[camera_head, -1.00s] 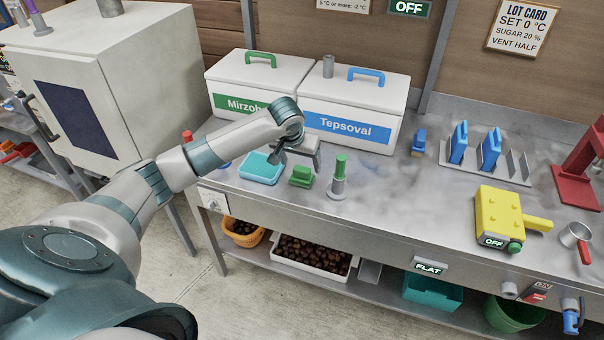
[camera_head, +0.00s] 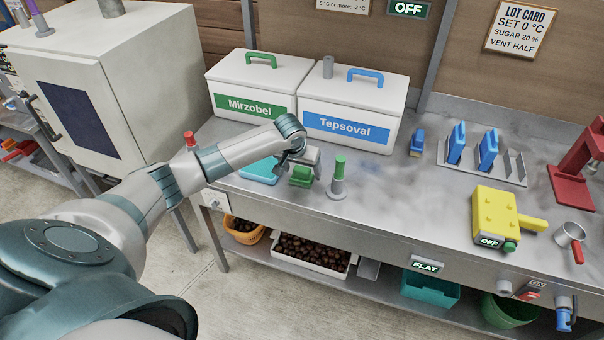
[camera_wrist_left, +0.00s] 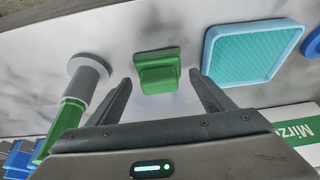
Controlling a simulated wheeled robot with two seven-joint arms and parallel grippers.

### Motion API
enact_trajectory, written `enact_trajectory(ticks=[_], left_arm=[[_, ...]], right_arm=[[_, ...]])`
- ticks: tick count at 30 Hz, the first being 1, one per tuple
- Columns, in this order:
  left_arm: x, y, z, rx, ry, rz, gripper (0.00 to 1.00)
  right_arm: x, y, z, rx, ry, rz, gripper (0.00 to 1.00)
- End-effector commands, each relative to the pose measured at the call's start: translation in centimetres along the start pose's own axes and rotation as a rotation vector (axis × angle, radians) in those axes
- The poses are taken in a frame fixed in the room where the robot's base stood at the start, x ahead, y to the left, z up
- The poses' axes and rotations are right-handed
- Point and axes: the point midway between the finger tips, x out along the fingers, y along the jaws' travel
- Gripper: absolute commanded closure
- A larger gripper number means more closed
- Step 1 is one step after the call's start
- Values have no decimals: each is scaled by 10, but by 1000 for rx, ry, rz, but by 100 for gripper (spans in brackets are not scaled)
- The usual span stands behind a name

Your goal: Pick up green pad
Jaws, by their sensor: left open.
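The green pad (camera_head: 301,176) is a small green block with a stepped top, on the steel bench in front of the white boxes. In the left wrist view the pad (camera_wrist_left: 157,72) lies ahead, between the lines of my two fingers. My left gripper (camera_head: 303,163) is open and empty, close above and behind the pad in the head view. In the wrist view its fingertips (camera_wrist_left: 160,80) stand either side of the pad, with gaps. I cannot tell whether they are down at its height. My right gripper is not in view.
A teal tray (camera_head: 258,169) lies left of the pad, and a green-handled grey-based tool (camera_head: 338,182) stands close on the right. The Mirzobel box (camera_head: 233,84) and Tepsoval box (camera_head: 340,98) stand behind. The bench is clear farther right, before the yellow device (camera_head: 497,212).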

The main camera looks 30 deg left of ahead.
Motion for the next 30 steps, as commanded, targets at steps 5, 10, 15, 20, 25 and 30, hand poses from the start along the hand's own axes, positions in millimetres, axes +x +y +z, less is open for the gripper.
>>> enact_trajectory(ticks=[5,10,15,20,25,30], left_arm=[[6,0,0,0,1,1,26],[6,0,0,0,2,1,26],[6,0,0,0,2,0,26],[6,0,0,0,2,0,45],[6,0,0,0,2,0,64],[6,0,0,0,2,0,64]], right_arm=[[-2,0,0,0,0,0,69],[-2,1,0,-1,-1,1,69],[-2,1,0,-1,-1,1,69],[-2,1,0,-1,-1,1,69],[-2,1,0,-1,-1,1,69],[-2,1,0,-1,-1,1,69]])
